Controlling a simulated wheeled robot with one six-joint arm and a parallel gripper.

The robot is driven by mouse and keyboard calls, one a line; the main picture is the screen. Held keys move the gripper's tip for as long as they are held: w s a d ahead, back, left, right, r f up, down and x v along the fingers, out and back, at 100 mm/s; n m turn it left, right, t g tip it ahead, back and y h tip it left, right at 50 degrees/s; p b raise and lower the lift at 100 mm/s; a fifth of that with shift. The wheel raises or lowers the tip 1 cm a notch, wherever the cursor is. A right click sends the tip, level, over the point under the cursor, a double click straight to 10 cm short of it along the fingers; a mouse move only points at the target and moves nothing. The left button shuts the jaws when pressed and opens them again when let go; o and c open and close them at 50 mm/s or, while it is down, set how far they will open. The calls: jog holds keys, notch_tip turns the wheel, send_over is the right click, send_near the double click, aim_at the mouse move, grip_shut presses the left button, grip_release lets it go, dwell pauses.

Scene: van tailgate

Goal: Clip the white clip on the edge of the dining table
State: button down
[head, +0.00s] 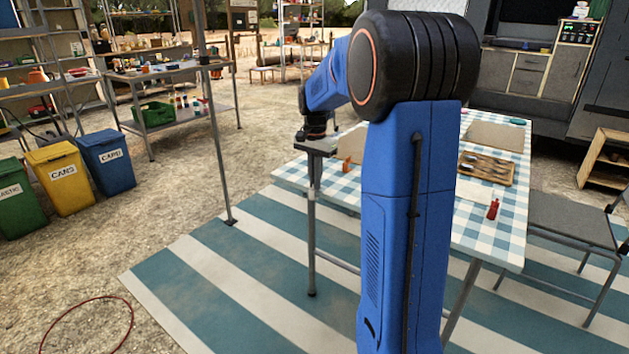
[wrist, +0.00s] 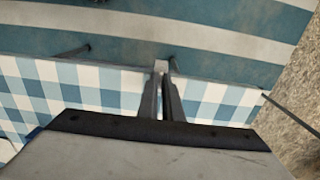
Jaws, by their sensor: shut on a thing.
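The dining table (head: 512,245) has a blue-and-white checked cover, and its near edge crosses the wrist view, where the checked top (wrist: 100,90) also shows. My gripper (wrist: 162,78) points at that edge, its two fingers close together. A small white piece, the white clip (wrist: 161,65), shows between the fingertips, and my gripper is shut on it. The clip lines up with the table edge in the wrist view; I cannot tell whether it touches or grips the edge. In the head view my gripper (head: 314,186) is at the table's left end, and the clip cannot be made out.
A wooden tray with cutlery (head: 487,168) and a red bottle (head: 493,209) are on the table. A chair (head: 570,220) stands to its right. A striped mat (head: 215,275) lies below. Bins (head: 108,160) and a shelf (head: 180,112) stand at left. The mat's left part is clear.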

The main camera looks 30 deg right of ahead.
jog(key=shift+w+d, duration=0.2)
jog(key=shift+d, duration=0.4)
dwell(0.6)
jog(key=c, duration=1.9)
grip_release()
jog(key=shift+o, duration=0.2)
jog(key=shift+r, duration=0.15)
notch_tip(320, 180, up, 17)
